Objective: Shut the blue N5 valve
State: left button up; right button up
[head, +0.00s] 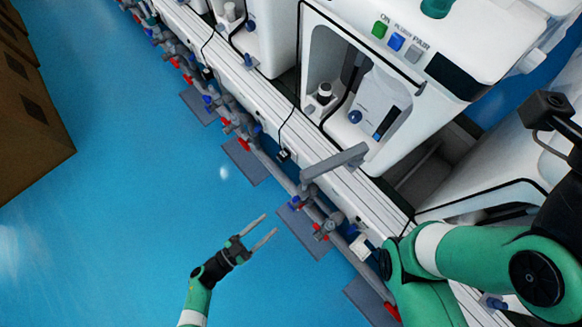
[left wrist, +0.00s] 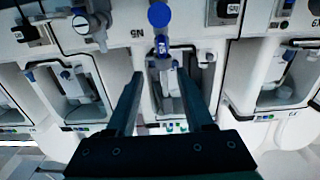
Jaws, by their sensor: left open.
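In the left wrist view a blue valve handle (left wrist: 159,15) is at the top centre, on grey pipework. An upside-down label (left wrist: 137,33) beside it seems to read N5. Another blue part (left wrist: 161,45) sits just below the handle. My left gripper (left wrist: 158,75) is open and empty, its fingers pointing toward these blue parts without touching them. In the head view my left gripper (head: 271,223) is over the blue floor, apart from the pipe row. Small blue handles (head: 296,202) show on that row; I cannot tell which is N5. My right gripper is not in view.
Red-handled valves (head: 324,230) sit among the blue ones along the pipe row. White test stations (head: 380,90) stand behind it. Dark plates (head: 303,230) lie on the floor under the valves. Brown boxes (head: 30,110) stand at the left; the blue floor (head: 130,220) between is clear.

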aim_at(292, 202)
pick_arm(q)
jog(key=b+x, duration=0.3)
jog(key=x, duration=0.6)
jog(key=shift+w+d+f, duration=0.1)
jog(key=shift+w+f, duration=0.05)
jog(key=shift+w, duration=0.3)
jog(key=shift+w+d, duration=0.45)
grip_shut()
